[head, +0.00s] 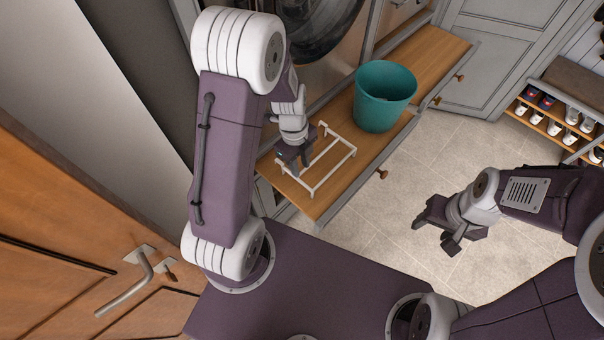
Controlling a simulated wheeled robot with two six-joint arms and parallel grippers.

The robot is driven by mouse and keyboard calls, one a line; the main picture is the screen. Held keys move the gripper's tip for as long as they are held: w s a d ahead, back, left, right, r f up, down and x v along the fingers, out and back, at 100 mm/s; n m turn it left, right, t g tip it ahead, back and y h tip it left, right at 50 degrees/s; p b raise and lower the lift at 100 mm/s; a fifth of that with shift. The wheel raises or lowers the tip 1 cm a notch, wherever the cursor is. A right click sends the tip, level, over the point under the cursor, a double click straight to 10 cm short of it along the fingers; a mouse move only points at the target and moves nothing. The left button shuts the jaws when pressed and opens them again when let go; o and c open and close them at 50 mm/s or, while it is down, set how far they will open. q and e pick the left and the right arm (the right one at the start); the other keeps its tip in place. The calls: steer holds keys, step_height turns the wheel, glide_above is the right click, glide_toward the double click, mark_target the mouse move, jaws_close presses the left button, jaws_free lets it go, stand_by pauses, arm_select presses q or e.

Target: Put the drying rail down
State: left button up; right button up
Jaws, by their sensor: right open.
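The drying rail (331,171) is a white frame of thin bars with short upright ends. It is at the near end of a wooden pull-out board (397,72); whether it rests on the wood or hangs just above it is hard to tell. My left gripper (296,163) is over the rail's left side, pointing down at its bars. Its fingers overlap the rail in the picture, and their grip is unclear. My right gripper (433,233) is open and empty above the tiled floor, well away from the rail.
A teal bucket (384,100) stands on the board just behind the rail. A round-doored machine (310,25) is behind the board. A shoe rack (560,105) is at far right, and a wooden door with a handle (128,285) is at left. The tiled floor (400,190) is clear.

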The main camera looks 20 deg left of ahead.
arm_select(q)
steer(key=s+r+n, duration=0.3)
steer(key=n, duration=0.8)
steer(key=s+r+n+t+y, duration=0.1)
steer(key=s+r+n, duration=0.3)
steer(key=n, duration=0.7)
steer(key=shift+s+d, duration=0.25)
steer(key=shift+d, duration=0.15)
